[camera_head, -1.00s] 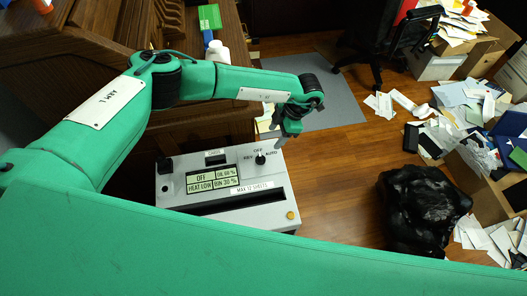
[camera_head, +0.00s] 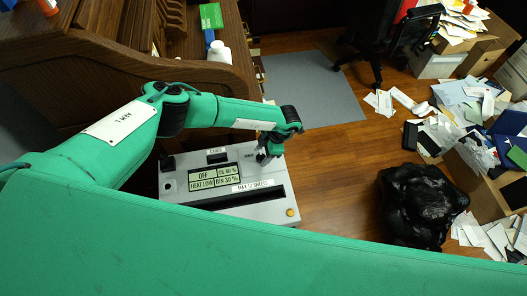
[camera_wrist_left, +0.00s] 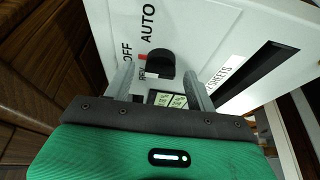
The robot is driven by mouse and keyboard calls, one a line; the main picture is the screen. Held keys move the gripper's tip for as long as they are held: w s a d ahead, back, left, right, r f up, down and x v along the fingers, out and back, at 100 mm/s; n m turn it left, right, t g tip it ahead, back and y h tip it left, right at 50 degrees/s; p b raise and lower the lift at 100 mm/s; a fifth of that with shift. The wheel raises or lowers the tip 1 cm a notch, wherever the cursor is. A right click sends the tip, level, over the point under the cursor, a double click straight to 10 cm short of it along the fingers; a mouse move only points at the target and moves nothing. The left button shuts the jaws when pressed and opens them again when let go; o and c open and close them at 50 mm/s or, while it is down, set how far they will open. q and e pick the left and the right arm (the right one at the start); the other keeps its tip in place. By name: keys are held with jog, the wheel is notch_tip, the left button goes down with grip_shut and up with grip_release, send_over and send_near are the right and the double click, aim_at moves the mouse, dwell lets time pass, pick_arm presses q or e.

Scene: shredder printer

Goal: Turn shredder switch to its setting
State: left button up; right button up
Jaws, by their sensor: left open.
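The grey shredder (camera_head: 265,209) stands below my left arm in the head view, with its display reading OFF. Its black round switch (camera_wrist_left: 160,64) shows in the left wrist view, beside the labels AUTO, OFF and REV. My left gripper (camera_head: 264,158) is over the switch area in the head view and hides the switch there. In the wrist view the left gripper (camera_wrist_left: 160,80) is open, with one finger on each side of the switch. I cannot tell whether the fingers touch it. My right gripper is not in view.
A wooden desk (camera_head: 90,50) stands at the left with a white bottle (camera_head: 218,52) on it. A black bag (camera_head: 418,205) lies on the floor at the right. Scattered papers and boxes fill the far right. A grey mat (camera_head: 312,90) lies behind the shredder.

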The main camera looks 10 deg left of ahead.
pick_arm(q)
jog(key=c, duration=1)
